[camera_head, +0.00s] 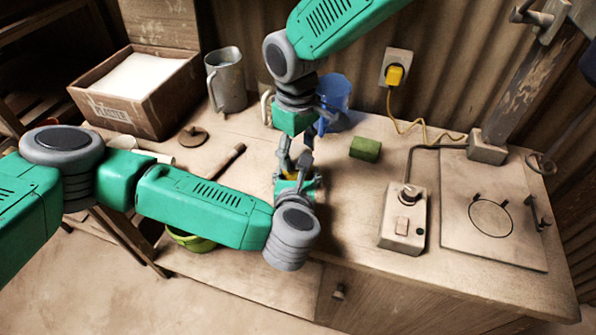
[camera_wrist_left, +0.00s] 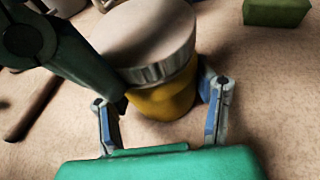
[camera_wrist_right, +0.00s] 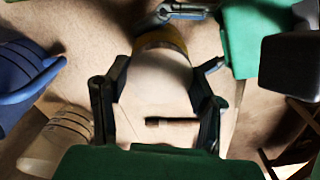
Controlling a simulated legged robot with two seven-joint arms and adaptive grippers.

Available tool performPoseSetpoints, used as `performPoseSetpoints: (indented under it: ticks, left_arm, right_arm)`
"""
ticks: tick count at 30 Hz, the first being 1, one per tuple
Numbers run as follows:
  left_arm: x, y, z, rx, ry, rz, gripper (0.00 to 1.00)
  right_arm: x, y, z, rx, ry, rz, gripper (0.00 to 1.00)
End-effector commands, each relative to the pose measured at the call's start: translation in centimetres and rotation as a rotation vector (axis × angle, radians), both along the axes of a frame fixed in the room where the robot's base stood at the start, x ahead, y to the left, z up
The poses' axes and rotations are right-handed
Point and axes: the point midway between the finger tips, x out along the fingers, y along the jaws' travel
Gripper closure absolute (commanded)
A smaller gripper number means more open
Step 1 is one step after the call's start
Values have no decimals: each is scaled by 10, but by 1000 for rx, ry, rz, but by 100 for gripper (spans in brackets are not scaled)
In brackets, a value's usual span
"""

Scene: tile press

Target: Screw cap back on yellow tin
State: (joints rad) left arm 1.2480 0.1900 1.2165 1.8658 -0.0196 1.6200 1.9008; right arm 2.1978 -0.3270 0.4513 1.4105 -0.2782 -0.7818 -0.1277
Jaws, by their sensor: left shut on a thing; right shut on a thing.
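The yellow tin (camera_wrist_left: 162,100) stands on the bench, mostly hidden by my arms in the head view, where only a bit of yellow (camera_head: 290,175) shows. The pale metal cap (camera_wrist_left: 150,45) sits on top of the tin; whether its thread is engaged cannot be seen. My left gripper (camera_wrist_left: 163,98) is shut around the tin's body, one finger on each side. My right gripper (camera_wrist_right: 163,78) reaches down from above and is shut on the cap, which also shows between its fingers in the right wrist view (camera_wrist_right: 160,85).
A plaster box (camera_head: 140,95), a metal jug (camera_head: 226,80) and a blue jug (camera_head: 333,95) stand at the back. A green block (camera_head: 365,149) and a switch box (camera_head: 404,215) lie right of my grippers. A dark-handled tool (camera_head: 226,161) lies left of them.

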Motion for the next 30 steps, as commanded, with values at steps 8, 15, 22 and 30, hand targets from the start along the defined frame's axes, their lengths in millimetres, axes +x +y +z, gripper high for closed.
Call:
performPoseSetpoints:
  ticks: [8,15,22,30]
  left_arm:
    - [-2,-3,1,-2,1,-9,100]
    - [-1,-2,1,-2,0,-6,100]
    - [-1,-1,1,-2,-1,-4,100]
    - [0,-1,1,-1,0,-3,100]
  right_arm:
    - [2,2,1,5,-6,4,29]
    - [1,1,4,3,-4,4,29]
    - [1,1,31,4,-5,4,29]
    - [0,1,46,2,-1,5,29]
